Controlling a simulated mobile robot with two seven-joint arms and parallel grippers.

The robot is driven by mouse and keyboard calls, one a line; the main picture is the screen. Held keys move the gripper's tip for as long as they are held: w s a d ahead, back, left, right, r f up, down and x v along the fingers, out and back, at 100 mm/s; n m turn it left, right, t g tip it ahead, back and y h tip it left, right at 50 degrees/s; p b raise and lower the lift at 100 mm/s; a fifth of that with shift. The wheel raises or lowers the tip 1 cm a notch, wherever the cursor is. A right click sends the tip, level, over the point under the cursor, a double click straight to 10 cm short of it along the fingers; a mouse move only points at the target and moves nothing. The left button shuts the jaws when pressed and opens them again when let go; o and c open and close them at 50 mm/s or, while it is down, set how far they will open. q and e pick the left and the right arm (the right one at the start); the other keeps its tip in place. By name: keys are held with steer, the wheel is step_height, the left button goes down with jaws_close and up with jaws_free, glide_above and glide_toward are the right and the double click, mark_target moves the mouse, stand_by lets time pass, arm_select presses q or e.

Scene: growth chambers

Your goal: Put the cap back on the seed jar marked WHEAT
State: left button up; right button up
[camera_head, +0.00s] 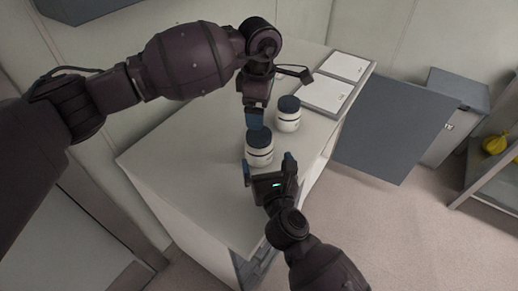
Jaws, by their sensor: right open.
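Two white jars with dark blue tops stand on the light grey counter. The nearer jar (259,154) is at the middle of the view, and the other jar (288,121) is behind it to the right. I cannot read their labels, so I cannot tell which is WHEAT. My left gripper (254,121) points down just above and behind the nearer jar's dark top; I cannot tell whether it touches it or holds a cap. My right gripper (268,164) is open at the near side of that jar, its blue fingertips spread apart.
The counter (190,160) is clear at left and in front. Two flat white-topped panels (326,95) lie at its back right. A dark grey panel (395,125) stands right of the counter. A grey bin (455,110) and a shelf with a yellow object (495,144) are farther right.

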mark_target(262, 157)
step_height(262, 157, down, 3)
steer(key=shift+f, duration=0.1)
steer(key=shift+x, duration=3.75)
